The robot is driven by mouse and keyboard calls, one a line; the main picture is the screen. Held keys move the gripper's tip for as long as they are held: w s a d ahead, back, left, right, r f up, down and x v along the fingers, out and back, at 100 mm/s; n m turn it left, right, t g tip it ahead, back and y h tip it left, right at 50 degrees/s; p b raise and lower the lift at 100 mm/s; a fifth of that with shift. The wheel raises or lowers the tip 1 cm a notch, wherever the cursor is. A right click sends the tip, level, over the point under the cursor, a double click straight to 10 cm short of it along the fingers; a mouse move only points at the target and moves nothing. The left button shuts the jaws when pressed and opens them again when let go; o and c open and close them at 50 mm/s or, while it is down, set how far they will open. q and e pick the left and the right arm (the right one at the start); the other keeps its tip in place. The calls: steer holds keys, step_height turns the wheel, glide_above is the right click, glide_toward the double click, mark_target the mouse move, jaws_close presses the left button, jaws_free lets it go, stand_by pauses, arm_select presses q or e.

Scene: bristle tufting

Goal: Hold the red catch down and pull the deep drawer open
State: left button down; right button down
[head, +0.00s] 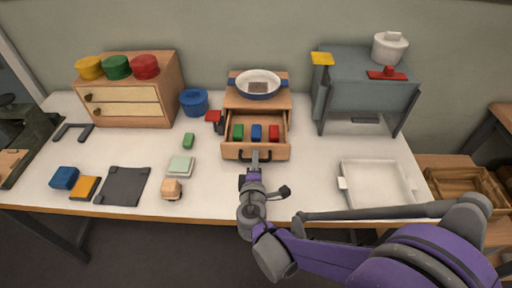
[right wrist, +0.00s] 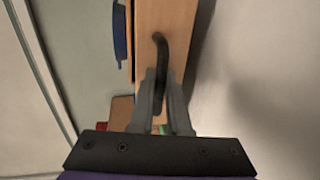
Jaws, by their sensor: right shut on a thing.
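The deep drawer (head: 255,152) of the small wooden cabinet (head: 256,101) stands open toward me, with a green, a blue and a red block inside. My right gripper (head: 255,160) is shut on its dark handle (right wrist: 161,65), which shows between the fingers (right wrist: 160,105) in the right wrist view. The red catch (head: 213,115) appears as a red piece on a dark part at the cabinet's left side, with no gripper on it. I cannot tell whether it is pressed down. My left gripper is not in view.
A green block (head: 188,140) and a pale green pad (head: 180,166) lie left of the drawer. A white tray (head: 378,202) stands at right.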

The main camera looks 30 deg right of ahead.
steer(key=c, duration=1.2)
jaws_free()
steer(key=shift+o, duration=0.2)
steer(key=p+v, duration=0.1)
steer(key=v, duration=1)
steer(key=shift+p, duration=0.3)
